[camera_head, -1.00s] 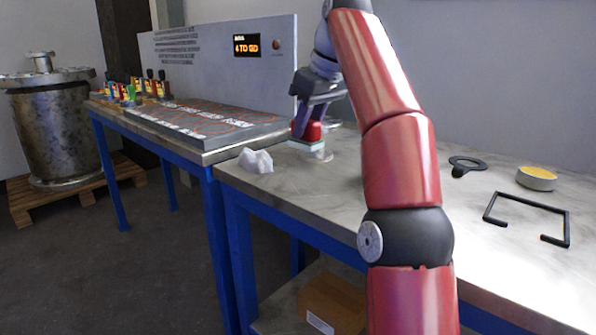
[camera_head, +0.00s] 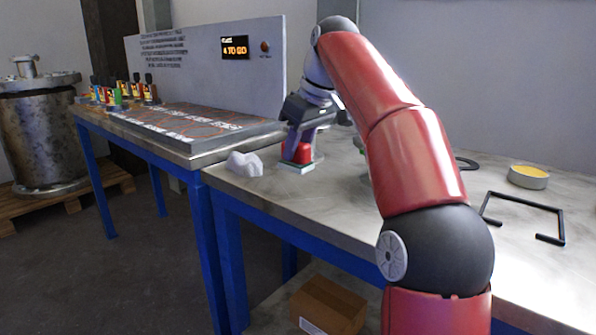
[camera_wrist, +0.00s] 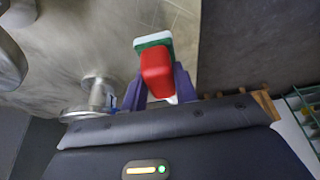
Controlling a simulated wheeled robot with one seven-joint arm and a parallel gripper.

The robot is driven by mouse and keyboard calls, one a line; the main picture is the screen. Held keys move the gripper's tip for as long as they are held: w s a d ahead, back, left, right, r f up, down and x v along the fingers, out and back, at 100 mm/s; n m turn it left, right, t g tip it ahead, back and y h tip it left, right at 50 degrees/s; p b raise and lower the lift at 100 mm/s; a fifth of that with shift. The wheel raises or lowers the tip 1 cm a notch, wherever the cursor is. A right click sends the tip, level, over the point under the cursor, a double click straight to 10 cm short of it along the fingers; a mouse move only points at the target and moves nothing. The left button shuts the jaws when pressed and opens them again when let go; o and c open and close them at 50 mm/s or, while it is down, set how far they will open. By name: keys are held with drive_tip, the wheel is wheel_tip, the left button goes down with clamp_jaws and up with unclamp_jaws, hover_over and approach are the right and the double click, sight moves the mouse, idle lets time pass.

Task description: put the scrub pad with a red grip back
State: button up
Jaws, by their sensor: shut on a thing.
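The scrub pad (camera_head: 295,167) has a red grip (camera_head: 303,153) on a green and white base. My gripper (camera_head: 299,148) is shut on the red grip, with the pad side facing down, at the left end of the near bench. I cannot tell whether the pad touches the bench top. In the wrist view, the red grip (camera_wrist: 157,72) sits between the two purple fingers of my gripper (camera_wrist: 160,82), and the green and white base (camera_wrist: 152,41) shows beyond it.
A crumpled white lump (camera_head: 245,163) lies just left of the pad. A flanged metal piece (camera_wrist: 97,95) is beside my gripper. A round yellow-topped tin (camera_head: 528,178) and a black bracket (camera_head: 522,207) lie right.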

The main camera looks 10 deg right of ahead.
sight(309, 144)
drive_tip(key=shift+f+b, duration=0.6)
drive_tip(key=shift+f, duration=1.55)
drive_tip(key=shift+f, duration=0.15)
drive_tip(key=o, duration=0.9)
drive_tip(key=shift+o, duration=0.2)
drive_tip(key=shift+f+b, duration=0.1)
drive_tip(key=shift+b, duration=0.25)
drive_tip(key=p+v, duration=0.1)
drive_tip(key=v, duration=0.1)
drive_tip(key=p+v, duration=0.1)
drive_tip(key=v, duration=0.2)
drive_tip(key=p+v, duration=0.1)
drive_tip(key=v, duration=0.2)
drive_tip(key=shift+w+d, duration=0.25)
drive_tip(key=shift+w, duration=0.1)
drive_tip(key=shift+s, duration=0.1)
